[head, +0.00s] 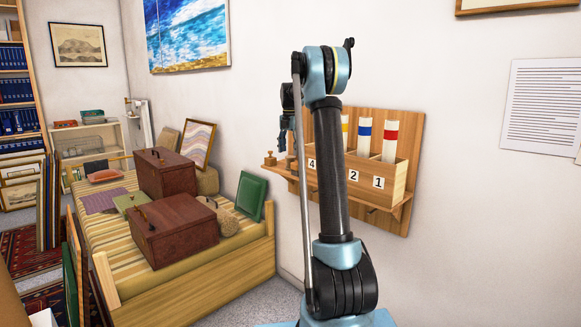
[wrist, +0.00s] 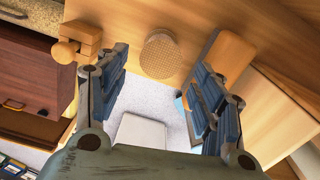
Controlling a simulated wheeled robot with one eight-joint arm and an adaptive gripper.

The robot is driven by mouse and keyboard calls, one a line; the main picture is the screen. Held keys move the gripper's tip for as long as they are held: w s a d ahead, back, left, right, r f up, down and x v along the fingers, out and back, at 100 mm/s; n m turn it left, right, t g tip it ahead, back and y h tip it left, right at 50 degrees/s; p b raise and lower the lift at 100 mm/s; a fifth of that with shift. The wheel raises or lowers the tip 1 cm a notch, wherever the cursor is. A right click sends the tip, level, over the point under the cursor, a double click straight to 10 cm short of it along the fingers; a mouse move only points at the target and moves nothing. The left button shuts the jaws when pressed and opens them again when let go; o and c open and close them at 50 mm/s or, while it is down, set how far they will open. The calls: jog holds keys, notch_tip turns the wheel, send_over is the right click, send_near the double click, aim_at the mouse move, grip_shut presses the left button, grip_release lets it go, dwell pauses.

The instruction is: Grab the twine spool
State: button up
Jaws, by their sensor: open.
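A round, tan, woven-textured top (wrist: 160,55), which looks like the twine spool, stands on the wooden wall shelf in the wrist view. My gripper (wrist: 161,82) is open and empty, with one finger to each side of the picture. The round top shows between and just beyond the fingertips, with no visible contact. In the head view my gripper (head: 283,138) hangs above the left end of the shelf. The spool cannot be told clearly there among the small wooden pieces.
A wooden knobbed piece (wrist: 78,45) stands left of the round top, close to the left finger. A wooden block (wrist: 228,60) lies close to the right finger. The numbered rack (head: 372,178) holds banded tubes. Dark red boxes (head: 165,172) sit on the striped daybed.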

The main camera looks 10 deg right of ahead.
aim_at(290, 157)
jog(key=shift+w+d+f, duration=0.1)
jog(key=shift+w+f, duration=0.05)
jog(key=shift+f, duration=1.5)
jog(key=shift+w+d+f, duration=0.1)
jog(key=shift+w+f, duration=0.05)
jog(key=shift+f, duration=1.5)
jog(key=c, duration=1.1)
jog(key=shift+c, duration=0.2)
